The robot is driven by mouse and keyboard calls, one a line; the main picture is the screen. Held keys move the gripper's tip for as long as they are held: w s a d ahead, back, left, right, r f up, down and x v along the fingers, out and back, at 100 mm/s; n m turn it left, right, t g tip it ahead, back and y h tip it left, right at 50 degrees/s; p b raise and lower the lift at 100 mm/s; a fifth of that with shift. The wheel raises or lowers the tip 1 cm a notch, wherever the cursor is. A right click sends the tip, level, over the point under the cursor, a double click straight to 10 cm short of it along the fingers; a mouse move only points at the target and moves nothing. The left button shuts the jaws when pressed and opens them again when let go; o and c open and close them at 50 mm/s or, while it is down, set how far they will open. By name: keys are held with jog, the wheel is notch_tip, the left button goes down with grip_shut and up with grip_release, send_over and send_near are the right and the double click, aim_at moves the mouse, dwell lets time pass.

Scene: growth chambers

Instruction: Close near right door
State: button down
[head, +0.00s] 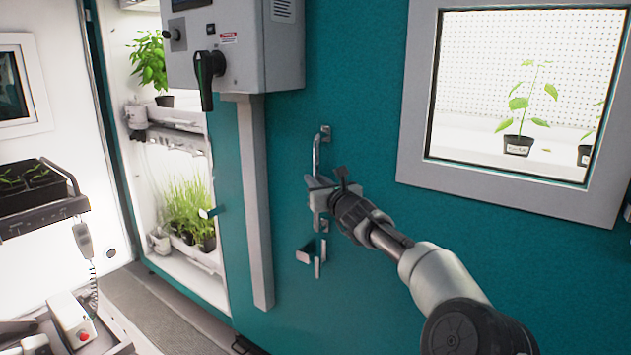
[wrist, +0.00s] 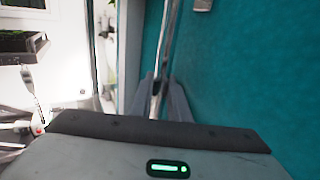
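The teal door (head: 370,255) with a framed window fills the right of the head view, and its teal face also shows in the wrist view (wrist: 245,70). Its vertical metal bar handle (head: 317,152) is near its left side. My gripper (head: 318,193) is at the handle's middle. In the wrist view the bar (wrist: 170,35) runs between my two narrowly spaced fingers (wrist: 160,88), which look shut on it. The finger contact is partly hidden by the gripper body. I cannot tell whether the door stands fully flush.
A grey control box (head: 240,45) with a black lever juts out left of the handle, above a grey post (head: 257,200). A small latch (head: 312,257) sits below the handle. An open lit plant chamber (head: 160,185) and a white panel with a tray (head: 40,190) are left.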

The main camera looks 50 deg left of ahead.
jog(key=c, duration=1.7)
grip_release()
jog(key=shift+w+d+r+t, duration=0.15)
jog(key=shift+w+d, duration=0.1)
jog(key=shift+w, duration=0.15)
jog(key=shift+w+d+r+t, duration=0.1)
jog(key=shift+w+d+t, duration=0.1)
jog(key=shift+w, duration=0.2)
jog(key=b+v, duration=0.3)
jog(key=v, duration=0.2)
jog(key=b+v, duration=0.3)
jog(key=v, duration=0.3)
jog(key=b+v, duration=0.4)
jog(key=v, duration=0.2)
jog(key=shift+s, duration=0.45)
